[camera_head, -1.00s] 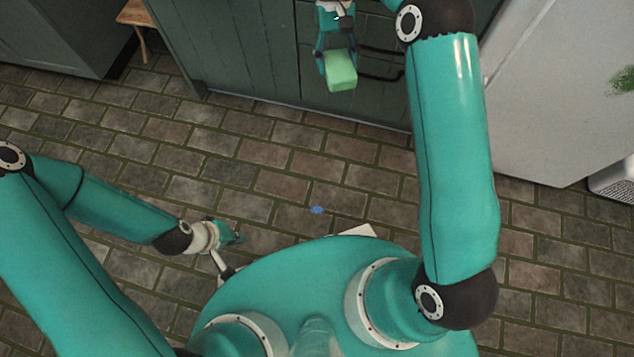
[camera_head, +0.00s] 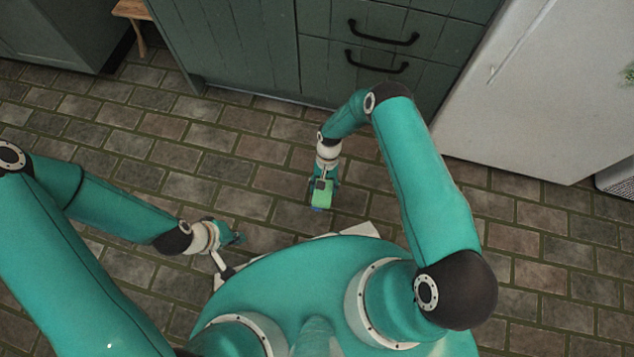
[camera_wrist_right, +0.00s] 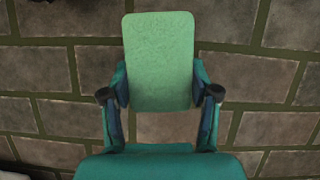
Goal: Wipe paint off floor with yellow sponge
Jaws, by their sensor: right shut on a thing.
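The sponge looks green rather than yellow (camera_head: 322,199). My right gripper (camera_head: 323,187) is shut on it, low over the brick floor or touching it; I cannot tell which. In the right wrist view the sponge (camera_wrist_right: 158,60) sits between the two fingers, its broad face toward the camera. My left gripper (camera_head: 238,239) is low at the left of my base, away from the paint. Its fingers are too small to judge.
Green cabinets with black drawer handles (camera_head: 377,62) stand at the back. A white fridge (camera_head: 545,100) is at the right. A wooden stool (camera_head: 133,14) is at the back left. The brick floor around the sponge is clear.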

